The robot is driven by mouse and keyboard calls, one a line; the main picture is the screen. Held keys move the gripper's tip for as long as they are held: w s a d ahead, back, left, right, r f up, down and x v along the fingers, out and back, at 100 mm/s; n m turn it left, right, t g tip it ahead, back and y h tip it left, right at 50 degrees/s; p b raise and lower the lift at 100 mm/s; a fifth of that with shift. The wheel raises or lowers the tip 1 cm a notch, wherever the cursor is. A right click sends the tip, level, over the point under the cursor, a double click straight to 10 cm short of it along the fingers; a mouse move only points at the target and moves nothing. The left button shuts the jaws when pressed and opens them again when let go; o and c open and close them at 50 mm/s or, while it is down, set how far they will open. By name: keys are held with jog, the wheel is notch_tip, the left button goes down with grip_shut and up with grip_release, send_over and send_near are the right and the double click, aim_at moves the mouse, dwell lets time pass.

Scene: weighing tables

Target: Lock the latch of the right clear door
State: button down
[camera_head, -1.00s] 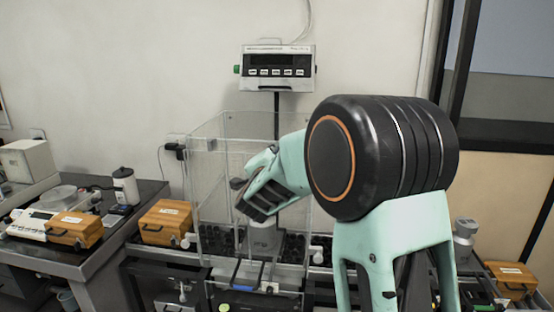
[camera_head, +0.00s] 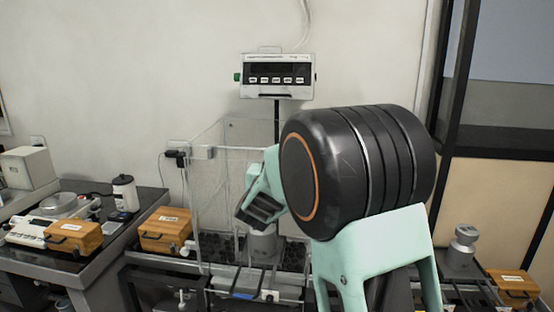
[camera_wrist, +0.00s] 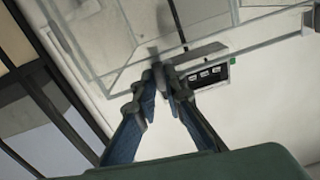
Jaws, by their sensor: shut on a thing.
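A clear box with see-through walls (camera_head: 208,200) stands on the weighing table in the head view. Its edges cross the upper part of the wrist view (camera_wrist: 250,28). The right clear door is mostly hidden behind my arm in the head view. My gripper (camera_wrist: 161,78) has its fingertips together in the wrist view, shut on a small grey piece at the clear panel, which looks like the latch. The piece is small and partly covered, so its turn cannot be told. In the head view my arm covers the fingertips.
A weighing display (camera_head: 277,75) hangs behind the box. A grey metal weight (camera_head: 263,246) stands inside the box. Orange cases (camera_head: 166,230) sit to the left. Another weight (camera_head: 463,246) and case (camera_head: 513,287) are at the right.

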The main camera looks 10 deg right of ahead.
jog(key=shift+n, duration=0.6)
jog(key=c, duration=2)
grip_release()
jog(key=v, duration=1.2)
